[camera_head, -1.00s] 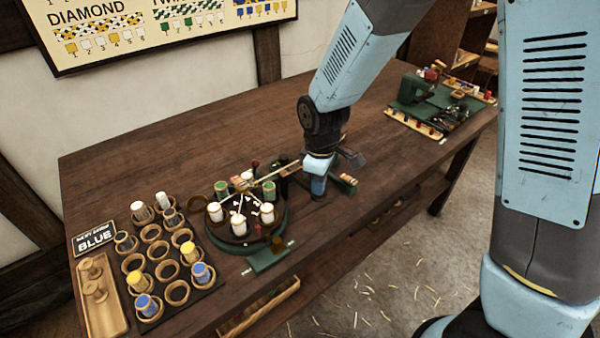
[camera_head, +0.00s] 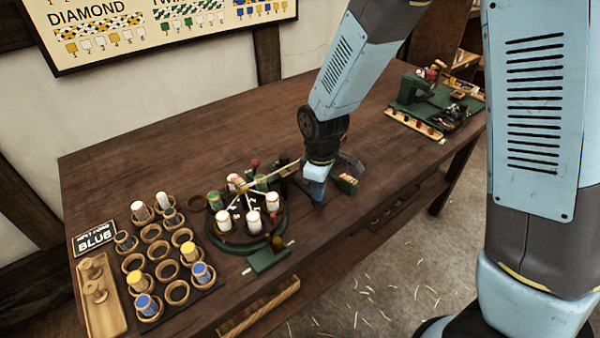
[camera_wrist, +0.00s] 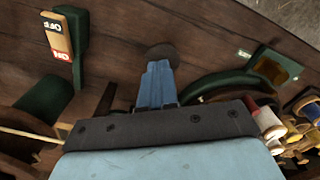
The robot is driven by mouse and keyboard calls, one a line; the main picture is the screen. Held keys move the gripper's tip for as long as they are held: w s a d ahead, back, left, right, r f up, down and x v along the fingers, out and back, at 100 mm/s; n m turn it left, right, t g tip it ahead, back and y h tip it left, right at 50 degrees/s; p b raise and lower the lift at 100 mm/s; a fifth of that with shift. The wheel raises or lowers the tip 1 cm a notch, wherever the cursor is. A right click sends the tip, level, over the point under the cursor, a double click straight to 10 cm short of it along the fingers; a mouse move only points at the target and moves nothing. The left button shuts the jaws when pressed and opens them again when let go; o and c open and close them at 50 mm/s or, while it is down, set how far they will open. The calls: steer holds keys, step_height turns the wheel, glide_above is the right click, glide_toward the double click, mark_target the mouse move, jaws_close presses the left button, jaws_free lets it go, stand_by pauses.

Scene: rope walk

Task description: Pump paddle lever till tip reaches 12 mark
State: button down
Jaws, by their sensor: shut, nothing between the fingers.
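My gripper (camera_head: 317,192) points down at the right side of a round green braiding machine (camera_head: 277,236). Its blue fingers (camera_wrist: 157,85) are closed together with nothing between them. In the wrist view a dark rounded paddle-like end (camera_wrist: 160,56) shows at the fingertips; I cannot tell whether they touch it. The machine carries several white and green bobbins (camera_head: 254,220). A green block (camera_head: 268,256) at its front shows a dark window (camera_wrist: 272,70) in the wrist view. No 12 mark or braid tip can be made out.
A green ON/OFF switch (camera_wrist: 60,35) stands close beside my gripper. A rack of bobbin rings (camera_head: 177,292) and a BLUE sign (camera_head: 94,238) are at the left. Another green machine (camera_head: 437,100) is at the far right. Bare tabletop lies behind the braiding machine.

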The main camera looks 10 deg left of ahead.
steer(key=shift+f, duration=0.3)
stand_by(0.6)
steer(key=shift+w+a+r, duration=0.1)
steer(key=shift+r, duration=3)
